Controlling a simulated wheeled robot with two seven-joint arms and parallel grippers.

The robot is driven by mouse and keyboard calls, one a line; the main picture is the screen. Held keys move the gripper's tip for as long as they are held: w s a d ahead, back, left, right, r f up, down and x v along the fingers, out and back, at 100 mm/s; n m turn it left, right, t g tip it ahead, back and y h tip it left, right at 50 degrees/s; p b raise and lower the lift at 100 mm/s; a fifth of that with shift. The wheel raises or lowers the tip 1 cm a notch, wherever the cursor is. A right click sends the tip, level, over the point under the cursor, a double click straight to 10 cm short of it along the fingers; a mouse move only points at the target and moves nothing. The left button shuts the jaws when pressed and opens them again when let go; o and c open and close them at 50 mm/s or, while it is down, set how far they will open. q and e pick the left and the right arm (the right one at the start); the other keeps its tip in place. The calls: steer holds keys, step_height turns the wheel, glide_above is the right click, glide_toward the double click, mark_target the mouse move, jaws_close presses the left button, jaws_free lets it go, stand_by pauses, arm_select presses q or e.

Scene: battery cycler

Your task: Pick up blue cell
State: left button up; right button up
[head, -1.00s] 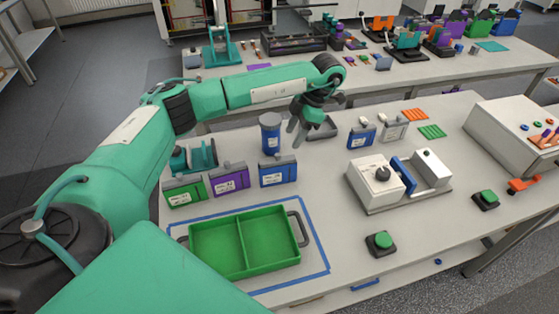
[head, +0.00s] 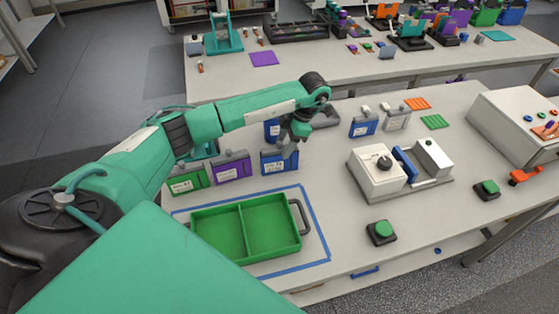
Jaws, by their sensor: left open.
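A blue cell (head: 278,164) with a white label stands upright at the right end of a front row of cells, just behind the green tray. My left gripper (head: 292,142) is open, pointing down at the top right of this blue cell. Its fingers overlap the cell's top edge in the picture; I cannot tell if they touch it or straddle it. A second blue cell (head: 363,126) stands farther back to the right, clear of the gripper. My right gripper is not in view.
A purple cell (head: 232,169) and a green cell (head: 187,181) stand left of the blue one. The two-part green tray (head: 243,232) is empty, inside blue tape. A white device (head: 380,174) stands right.

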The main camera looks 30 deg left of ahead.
mark_target(283, 148)
arm_select(q)
steer(key=shift+p+x, duration=0.3)
steer(key=shift+x, duration=0.5)
steer(key=shift+p+x, duration=0.5)
steer(key=shift+x, duration=0.45)
steer(key=shift+s+a+f, duration=0.1)
steer(key=shift+s+f, duration=0.1)
steer(key=shift+f, duration=0.55)
steer(key=shift+c, duration=0.2)
jaws_close()
